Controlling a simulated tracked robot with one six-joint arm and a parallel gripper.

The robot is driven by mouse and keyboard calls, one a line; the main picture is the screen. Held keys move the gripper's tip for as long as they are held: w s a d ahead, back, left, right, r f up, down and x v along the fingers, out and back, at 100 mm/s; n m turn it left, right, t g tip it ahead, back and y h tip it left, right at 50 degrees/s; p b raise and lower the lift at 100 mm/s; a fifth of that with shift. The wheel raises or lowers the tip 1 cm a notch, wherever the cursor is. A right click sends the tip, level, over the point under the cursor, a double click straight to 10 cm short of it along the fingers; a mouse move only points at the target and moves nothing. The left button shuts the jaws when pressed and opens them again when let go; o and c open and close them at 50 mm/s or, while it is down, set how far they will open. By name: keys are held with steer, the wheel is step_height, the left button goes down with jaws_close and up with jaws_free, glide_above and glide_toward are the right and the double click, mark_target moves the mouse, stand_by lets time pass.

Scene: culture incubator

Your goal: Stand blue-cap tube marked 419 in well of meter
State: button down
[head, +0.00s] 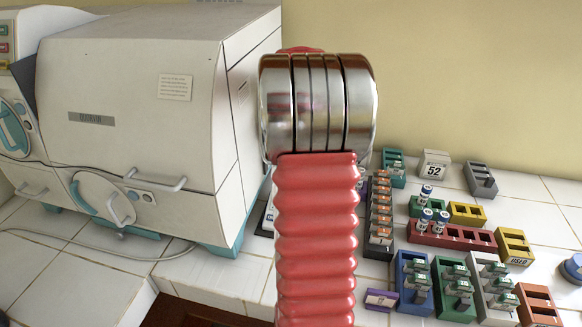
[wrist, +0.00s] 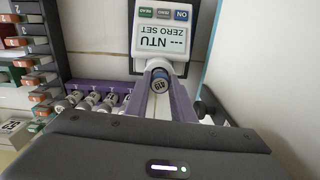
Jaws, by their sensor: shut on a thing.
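The meter (wrist: 161,38) shows in the wrist view, upside down, with a screen reading "NTU --- ZERO SET" and a row of buttons. My gripper (wrist: 162,88) has its two fingers shut on the blue-cap tube (wrist: 160,79), whose marking appears to read 419. The tube is at the meter's near edge, where the well would be; the well itself is hidden. I cannot tell whether the tube's lower end is inside it. In the head view my arm hides the gripper, the tube and most of the meter.
In the wrist view a purple rack (wrist: 111,88) with several capped tubes is left of my fingers. A dark rack (head: 379,242) holds orange-labelled items. Several coloured racks, including a red one (head: 452,238), cover the right counter. A large incubator (head: 140,90) stands at left.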

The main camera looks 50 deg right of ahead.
steer(key=c, duration=1.4)
jaws_free()
steer(key=shift+c, duration=0.2)
steer(key=shift+r, duration=0.1)
step_height(320, 180, up, 14)
steer(key=shift+f, duration=0.25)
